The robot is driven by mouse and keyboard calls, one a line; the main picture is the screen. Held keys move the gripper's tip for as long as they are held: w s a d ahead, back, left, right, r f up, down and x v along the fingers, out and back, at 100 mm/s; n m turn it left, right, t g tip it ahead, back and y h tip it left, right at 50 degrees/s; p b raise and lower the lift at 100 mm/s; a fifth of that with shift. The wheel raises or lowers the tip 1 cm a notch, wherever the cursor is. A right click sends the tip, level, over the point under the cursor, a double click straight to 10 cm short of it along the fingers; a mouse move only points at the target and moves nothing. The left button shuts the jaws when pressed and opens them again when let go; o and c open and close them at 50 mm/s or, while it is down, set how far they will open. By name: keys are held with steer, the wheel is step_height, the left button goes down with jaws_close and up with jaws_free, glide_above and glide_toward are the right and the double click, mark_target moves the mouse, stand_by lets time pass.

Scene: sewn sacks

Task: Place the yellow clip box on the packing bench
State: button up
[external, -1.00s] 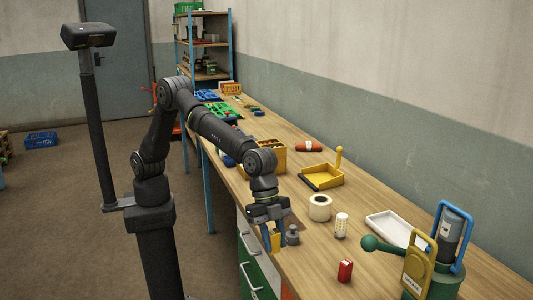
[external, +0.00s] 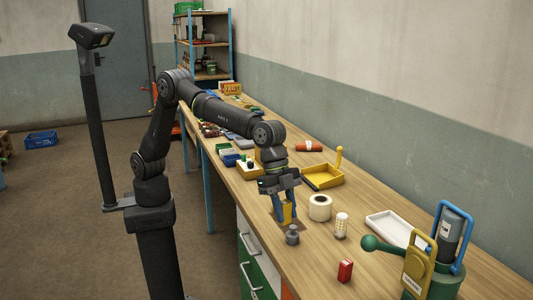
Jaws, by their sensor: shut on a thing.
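The yellow clip box (external: 287,212) is between the blue fingers of my gripper (external: 285,214), which is shut on it. The fingers point down and partly cover the box. It is low over the wooden packing bench (external: 385,193), near its left edge; I cannot tell whether it touches the top. A dark brown patch of the bench top shows around the fingertips.
A grey metal weight (external: 292,235) stands just in front of the box. A tape roll (external: 320,207) is to the right, with a yellow dustpan (external: 324,177) behind it.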

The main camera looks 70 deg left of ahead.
steer(key=w+a+n+t, duration=0.2)
steer(key=w+a+n, duration=0.3)
steer(key=w+a, duration=1.6)
steer(key=w+a+n+t+y, duration=0.1)
steer(key=w+a+n, duration=0.2)
steer(key=a, duration=1.1)
steer(key=w+a+n+y, duration=0.1)
steer(key=w+a+n, duration=0.15)
steer(key=a, duration=1.25)
steer(key=s+a+n+y, duration=0.1)
steer(key=s+a+n, duration=0.3)
steer(key=a, duration=1)
steer(key=s+a+n+y, duration=0.2)
steer(key=s+a, duration=0.5)
steer(key=a, duration=0.7)
steer(key=s+a+n+y, duration=0.1)
steer(key=s+a+n, duration=0.35)
steer(key=a, duration=0.95)
steer(key=shift+m, duration=0.4)
steer(key=s+a+f, duration=0.1)
steer(key=a+f, duration=0.2)
steer(key=f, duration=0.1)
steer(key=s+a+f, duration=0.1)
steer(key=a+f, duration=0.3)
steer(key=s+a+f, duration=0.1)
steer(key=a+f, duration=0.3)
steer(key=shift+s+a, duration=0.25)
steer(key=shift+s, duration=0.05)
steer(key=shift+a+f, duration=0.2)
steer(key=shift+f, duration=1.9)
